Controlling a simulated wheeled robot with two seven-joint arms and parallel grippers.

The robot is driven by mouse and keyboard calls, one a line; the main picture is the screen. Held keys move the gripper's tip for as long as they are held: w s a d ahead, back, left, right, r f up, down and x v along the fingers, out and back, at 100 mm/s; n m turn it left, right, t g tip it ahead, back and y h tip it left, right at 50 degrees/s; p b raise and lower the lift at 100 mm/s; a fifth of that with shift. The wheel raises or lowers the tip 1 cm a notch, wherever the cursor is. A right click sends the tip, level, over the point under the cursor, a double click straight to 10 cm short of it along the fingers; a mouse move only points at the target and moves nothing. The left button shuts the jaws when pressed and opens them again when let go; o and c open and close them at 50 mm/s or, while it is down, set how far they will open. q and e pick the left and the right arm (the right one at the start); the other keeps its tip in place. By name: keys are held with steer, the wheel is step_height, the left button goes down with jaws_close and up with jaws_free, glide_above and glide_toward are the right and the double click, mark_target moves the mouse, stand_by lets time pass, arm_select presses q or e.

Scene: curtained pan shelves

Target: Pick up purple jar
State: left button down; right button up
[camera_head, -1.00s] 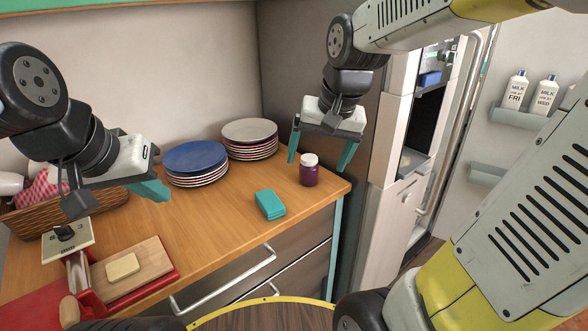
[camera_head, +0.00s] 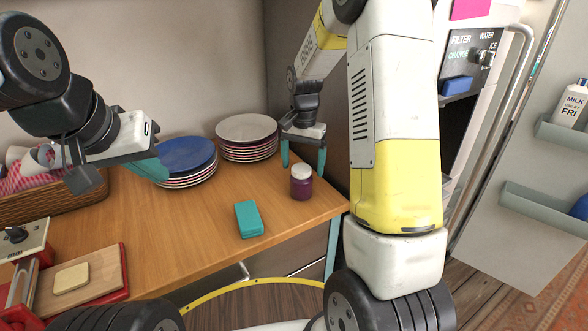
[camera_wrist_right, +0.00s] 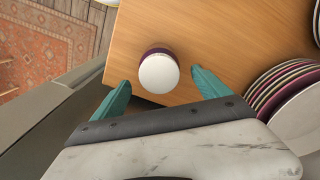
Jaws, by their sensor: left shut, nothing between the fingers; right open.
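The purple jar (camera_head: 301,187) with a white lid stands upright on the wooden counter near its right end. In the right wrist view the jar (camera_wrist_right: 158,72) shows from above, its white lid just beyond and between the fingertips. My right gripper (camera_head: 303,155) is open and empty, behind the jar in the head view; in its wrist view the right gripper (camera_wrist_right: 160,92) has teal fingers spread on either side of the jar. I cannot tell its height above the lid. My left gripper (camera_head: 152,170) is shut and empty, left of the jar by the blue plate.
A stack of plates (camera_head: 247,140) and a blue-topped stack (camera_head: 187,158) stand left of the jar. A teal box (camera_head: 249,219) lies left of the jar, nearer the front. A wooden board (camera_head: 80,285) is at lower left. A dark wall (camera_wrist_right: 60,105) is close to the right gripper.

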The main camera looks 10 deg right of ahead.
mark_target(301, 182)
steer(key=f, duration=0.6)
steer(key=shift+s+a+f, duration=0.3)
steer(key=shift+s+f, duration=0.05)
steer(key=shift+f, duration=0.05)
jaws_close()
steer(key=shift+r, duration=0.15)
